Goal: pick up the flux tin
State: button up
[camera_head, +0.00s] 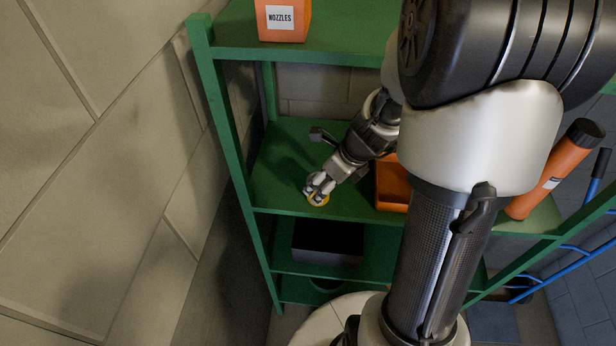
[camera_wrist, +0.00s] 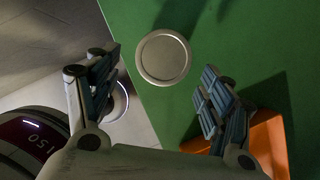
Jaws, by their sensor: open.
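The flux tin (camera_wrist: 163,57) shows in the wrist view as a round tin with a pale metal lid, flat on the green shelf (camera_wrist: 220,30) near its edge. In the head view the tin (camera_head: 318,200) is a small yellowish disc at the front of the middle shelf, partly hidden by my gripper. My gripper (camera_head: 317,186) is open above it. In the wrist view the gripper (camera_wrist: 158,84) has its fingers spread, with the tin centred between them and just ahead of the tips. I cannot tell the gap between fingers and tin.
An orange bin (camera_head: 391,188) stands to the right on the same shelf; it also shows in the wrist view (camera_wrist: 264,145). A nozzles box (camera_head: 283,20) sits on the shelf above. A black box (camera_head: 328,243) is below. A block wall (camera_head: 110,150) rises at left.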

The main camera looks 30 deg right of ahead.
jog(key=b+x, duration=0.1)
jog(key=x, duration=0.4)
jog(key=shift+w+d+b, duration=0.1)
jog(key=shift+w+b, duration=0.05)
jog(key=shift+b, duration=0.2)
jog(key=shift+c, duration=0.4)
jog(key=c, duration=1.2)
